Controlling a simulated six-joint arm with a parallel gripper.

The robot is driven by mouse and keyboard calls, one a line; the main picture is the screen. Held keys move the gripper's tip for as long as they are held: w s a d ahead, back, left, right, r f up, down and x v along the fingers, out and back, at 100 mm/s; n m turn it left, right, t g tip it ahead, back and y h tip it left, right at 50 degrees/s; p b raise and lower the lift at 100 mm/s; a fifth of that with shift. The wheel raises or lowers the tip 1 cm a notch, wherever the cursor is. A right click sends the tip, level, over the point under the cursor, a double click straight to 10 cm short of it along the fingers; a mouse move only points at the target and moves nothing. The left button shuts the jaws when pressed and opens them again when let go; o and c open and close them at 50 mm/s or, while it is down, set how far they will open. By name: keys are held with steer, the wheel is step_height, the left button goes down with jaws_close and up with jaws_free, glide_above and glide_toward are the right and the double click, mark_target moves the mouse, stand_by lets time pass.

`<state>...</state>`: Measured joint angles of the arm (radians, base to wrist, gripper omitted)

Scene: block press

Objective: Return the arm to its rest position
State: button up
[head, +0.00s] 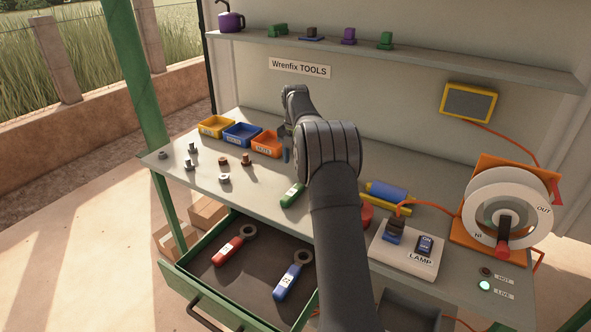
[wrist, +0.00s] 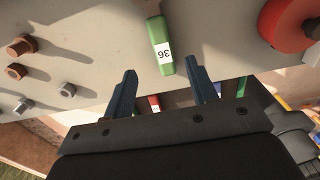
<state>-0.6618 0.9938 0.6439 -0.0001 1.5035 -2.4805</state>
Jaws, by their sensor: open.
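My gripper (head: 285,150) hangs above the bench top (head: 205,195), near the orange bin, with my arm reaching up from the bottom of the head view. In the wrist view its two dark blue fingers (wrist: 161,66) are spread apart with nothing between them. A green-handled tool (wrist: 160,45) marked 36 lies on the bench beyond the fingertips in that view. The same green handle (head: 292,194) shows beside my arm in the head view, with its far end hidden behind the arm.
Yellow, blue and orange bins (head: 267,144) stand along the back. Several bolts and nuts (head: 224,178) lie at left. An open drawer (head: 215,283) holds red (head: 228,251) and blue (head: 287,286) wrenches. A lamp switch box (head: 408,250) and a reel (head: 507,212) stand at right.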

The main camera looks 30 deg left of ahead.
mark_target(296, 188)
steer(key=shift+r, duration=0.2)
steer(key=shift+f, duration=4.25)
